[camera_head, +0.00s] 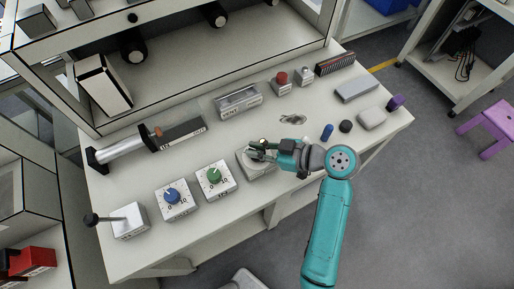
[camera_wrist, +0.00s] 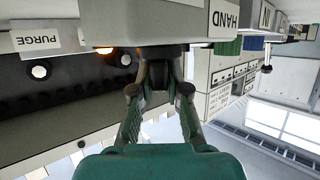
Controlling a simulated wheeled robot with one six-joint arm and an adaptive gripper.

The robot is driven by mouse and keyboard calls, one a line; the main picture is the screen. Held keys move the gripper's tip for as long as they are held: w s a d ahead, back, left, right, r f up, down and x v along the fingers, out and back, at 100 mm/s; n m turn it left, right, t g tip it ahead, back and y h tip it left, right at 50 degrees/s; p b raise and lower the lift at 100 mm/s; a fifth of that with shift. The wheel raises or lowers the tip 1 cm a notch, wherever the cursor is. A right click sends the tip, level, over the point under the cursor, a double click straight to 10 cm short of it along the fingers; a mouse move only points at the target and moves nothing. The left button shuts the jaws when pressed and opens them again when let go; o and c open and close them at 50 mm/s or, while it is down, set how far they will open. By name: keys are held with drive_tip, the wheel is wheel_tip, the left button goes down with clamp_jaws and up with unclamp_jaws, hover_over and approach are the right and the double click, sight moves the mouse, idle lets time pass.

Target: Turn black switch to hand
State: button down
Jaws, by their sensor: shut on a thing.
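The switch box (camera_head: 256,167), pale grey, sits on the bench near its front edge, right of the green-dial box. My gripper (camera_head: 262,150) reaches over it from the right and covers most of its top. In the wrist view the fingers of my gripper (camera_wrist: 158,66) are shut on a small dark part, the black switch (camera_wrist: 158,73), just at the box. A white label reading HAND (camera_wrist: 225,15) shows at the right of the box. The switch's exact pointing direction is hidden by the fingers.
A green dial (camera_head: 214,175), a blue dial (camera_head: 173,196) and a lever box (camera_head: 125,220) stand to the left. A red button box (camera_head: 282,82) is behind. A blue cylinder (camera_head: 327,132) and a black knob (camera_head: 345,126) lie to the right. A PURGE label (camera_wrist: 40,39) shows.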

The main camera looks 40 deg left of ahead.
drive_tip(key=shift+n+g+h, duration=0.3)
drive_tip(key=shift+n+g, duration=0.2)
drive_tip(key=shift+n, duration=0.1)
drive_tip(key=c, duration=1.2)
unclamp_jaws()
drive_tip(key=shift+o, duration=0.2)
drive_tip(key=v, duration=1.2)
